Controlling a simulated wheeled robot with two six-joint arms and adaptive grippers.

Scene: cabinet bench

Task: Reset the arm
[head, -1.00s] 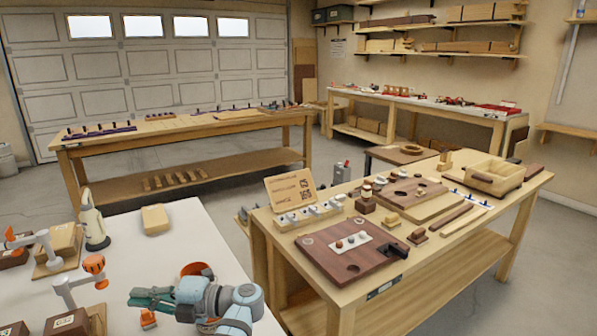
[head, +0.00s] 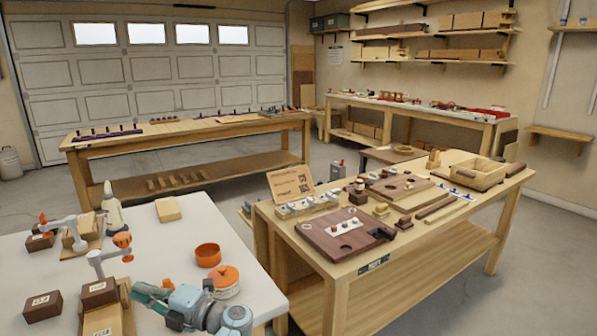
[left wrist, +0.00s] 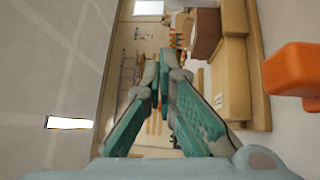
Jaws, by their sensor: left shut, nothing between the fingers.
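My left arm comes in at the bottom of the head view over the white table (head: 165,245). Its teal left gripper (head: 148,292) points left, its fingers together and holding nothing. In the left wrist view the two fingers of the left gripper (left wrist: 164,75) converge at their tips with no object between them. My right gripper is not in view.
Near the arm are an orange bowl (head: 207,255) and an orange-lidded container (head: 224,281). A small orange-jointed arm model (head: 108,253), dark blocks (head: 42,305) and a tan block (head: 168,209) stand left and behind. A wooden workbench (head: 350,266) stands to the right.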

